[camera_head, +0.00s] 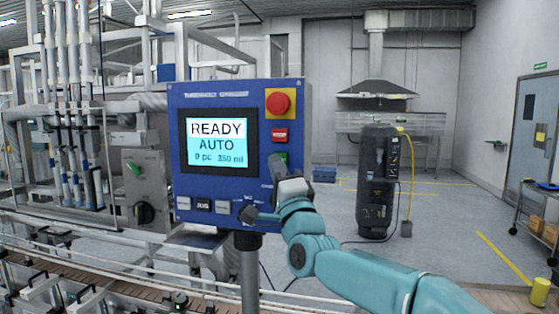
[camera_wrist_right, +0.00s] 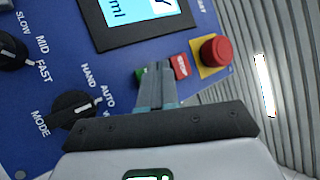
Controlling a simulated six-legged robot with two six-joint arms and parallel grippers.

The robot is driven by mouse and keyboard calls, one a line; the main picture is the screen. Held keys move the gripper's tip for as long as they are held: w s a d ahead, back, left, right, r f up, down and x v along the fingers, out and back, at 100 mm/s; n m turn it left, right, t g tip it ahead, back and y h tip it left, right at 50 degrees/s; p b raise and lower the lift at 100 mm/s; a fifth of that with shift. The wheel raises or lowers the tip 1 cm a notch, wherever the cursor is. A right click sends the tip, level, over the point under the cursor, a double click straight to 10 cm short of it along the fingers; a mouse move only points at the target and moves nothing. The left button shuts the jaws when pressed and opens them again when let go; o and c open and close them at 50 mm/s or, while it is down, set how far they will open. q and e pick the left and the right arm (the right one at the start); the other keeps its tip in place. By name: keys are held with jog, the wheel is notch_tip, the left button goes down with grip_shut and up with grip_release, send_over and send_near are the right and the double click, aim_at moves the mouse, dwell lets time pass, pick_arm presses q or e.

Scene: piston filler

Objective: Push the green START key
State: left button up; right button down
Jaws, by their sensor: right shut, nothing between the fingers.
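The green START key (camera_head: 283,156) is on the blue control panel (camera_head: 213,95), below the red STOP key (camera_head: 280,135). My right gripper (camera_head: 275,163) is shut and empty, with its fingertips right at the green key and hiding part of it. In the right wrist view the closed fingers (camera_wrist_right: 156,76) reach up to the key, and a bit of its green (camera_wrist_right: 140,75) shows beside them. I cannot tell whether they touch it. My left gripper is not in view.
A red emergency button (camera_head: 280,103) on a yellow plate sits above the STOP key. Black selector knobs, including the MODE knob (camera_wrist_right: 75,107), are low on the panel. A conveyor (camera_head: 110,285) runs in front.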

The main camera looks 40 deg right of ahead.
jog(key=shift+w+d, duration=0.1)
jog(key=shift+d, duration=0.1)
dwell(0.7)
jog(key=shift+w+d, duration=0.15)
jog(key=shift+w, duration=0.1)
